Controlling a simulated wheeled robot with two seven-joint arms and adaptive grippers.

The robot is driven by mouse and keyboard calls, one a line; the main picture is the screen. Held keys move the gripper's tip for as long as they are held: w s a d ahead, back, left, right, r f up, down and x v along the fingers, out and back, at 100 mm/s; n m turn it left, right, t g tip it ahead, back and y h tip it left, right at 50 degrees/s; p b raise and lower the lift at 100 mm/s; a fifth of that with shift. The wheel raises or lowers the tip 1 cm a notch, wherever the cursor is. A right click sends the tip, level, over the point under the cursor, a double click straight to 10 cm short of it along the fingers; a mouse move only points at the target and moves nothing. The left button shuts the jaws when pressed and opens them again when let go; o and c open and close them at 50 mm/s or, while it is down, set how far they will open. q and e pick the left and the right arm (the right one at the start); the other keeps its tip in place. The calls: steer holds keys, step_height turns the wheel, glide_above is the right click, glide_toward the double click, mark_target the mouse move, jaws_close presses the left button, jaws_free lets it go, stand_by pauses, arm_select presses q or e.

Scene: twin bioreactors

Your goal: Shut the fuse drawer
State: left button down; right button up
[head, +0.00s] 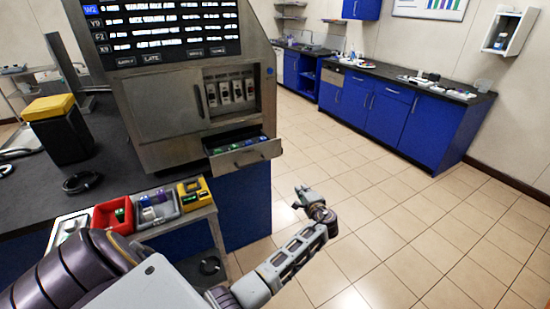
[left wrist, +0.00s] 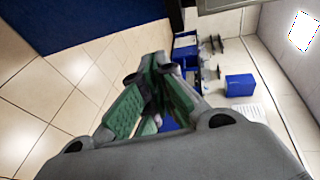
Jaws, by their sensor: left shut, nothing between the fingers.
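The fuse drawer (head: 246,155) is pulled out of the grey metal cabinet (head: 170,105). Its front has a handle, and several small green and blue pieces lie inside. My left gripper (head: 304,193) is to the right of the drawer and below it in the head view, apart from it, over the tiled floor. In the left wrist view, the left gripper's green-padded fingers (left wrist: 158,62) are together with nothing between them. The drawer is not clearly visible in the left wrist view. My right gripper is not in view.
A side shelf holds a red bin (head: 113,215), a grey bin (head: 157,208) and a yellow bin (head: 193,193) left of my forearm. Blue counters (head: 385,105) stand at the back wall. The tiled floor right of the drawer is clear.

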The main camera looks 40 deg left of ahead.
arm_select(q)
steer(key=s+a+r+n+g+y, duration=0.1)
steer(key=r+y, duration=0.1)
steer(key=r, duration=0.3)
steer(key=s+a+r+n+y, duration=0.1)
steer(key=s+r+y, duration=0.1)
steer(key=r, duration=0.3)
steer(key=shift+s+a+r+g, duration=0.2)
steer(key=shift+s+a+g, duration=0.1)
steer(key=shift+a+g, duration=0.1)
